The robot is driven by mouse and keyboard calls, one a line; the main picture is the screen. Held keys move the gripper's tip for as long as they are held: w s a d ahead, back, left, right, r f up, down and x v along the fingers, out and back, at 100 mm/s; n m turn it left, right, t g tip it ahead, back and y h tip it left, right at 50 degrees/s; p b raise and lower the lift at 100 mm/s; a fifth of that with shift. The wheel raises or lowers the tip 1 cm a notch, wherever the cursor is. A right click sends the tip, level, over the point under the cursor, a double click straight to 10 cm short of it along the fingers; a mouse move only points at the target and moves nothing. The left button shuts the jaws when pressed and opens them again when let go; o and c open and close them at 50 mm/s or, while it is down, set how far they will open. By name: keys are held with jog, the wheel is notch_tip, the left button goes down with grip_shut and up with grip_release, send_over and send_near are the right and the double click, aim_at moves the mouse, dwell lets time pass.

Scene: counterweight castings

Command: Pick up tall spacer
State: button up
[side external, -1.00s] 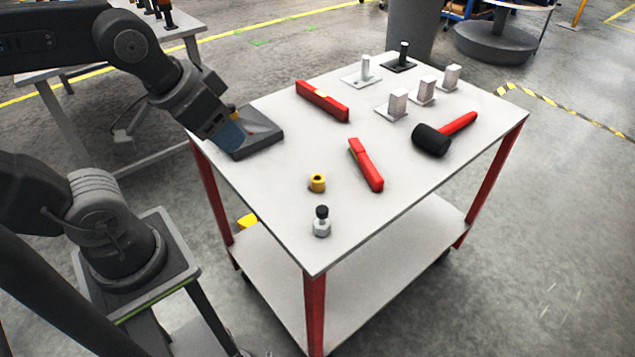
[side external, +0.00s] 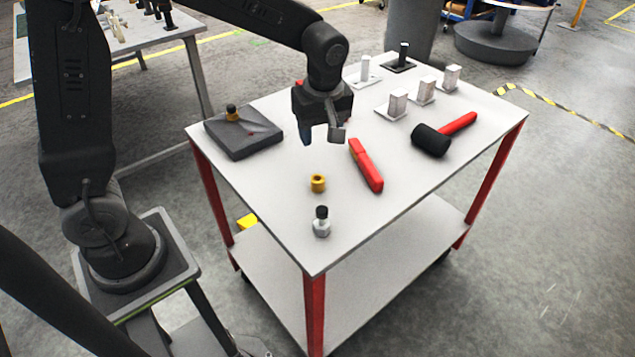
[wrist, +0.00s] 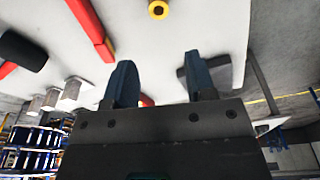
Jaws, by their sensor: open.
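A short yellow cylinder with a hole in its top (side external: 317,183), which looks like a spacer, stands upright on the white cart top. I cannot tell for sure that it is the tall spacer. It also shows at the top edge of the wrist view (wrist: 158,9).
A red bar (side external: 366,165) lies just right of my gripper. A black-headed mallet (side external: 432,141) lies further right. A silver part with a black knob (side external: 322,222) stands nearer the front corner. Several pale blocks (side external: 397,103) stand at the back right. The front right surface is clear.

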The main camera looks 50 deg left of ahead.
aim_at(319, 177)
jog(key=shift+n, duration=0.3)
jog(key=f, duration=0.5)
jog(key=a+f, duration=0.1)
jog(key=f, duration=0.3)
jog(key=w+a+f, duration=0.1)
jog(key=f, duration=0.4)
jog(key=shift+f, duration=0.3)
jog(key=shift+w, duration=0.1)
jog(key=c, duration=0.8)
jog(key=shift+c, duration=0.2)
jog(key=shift+r, duration=0.15)
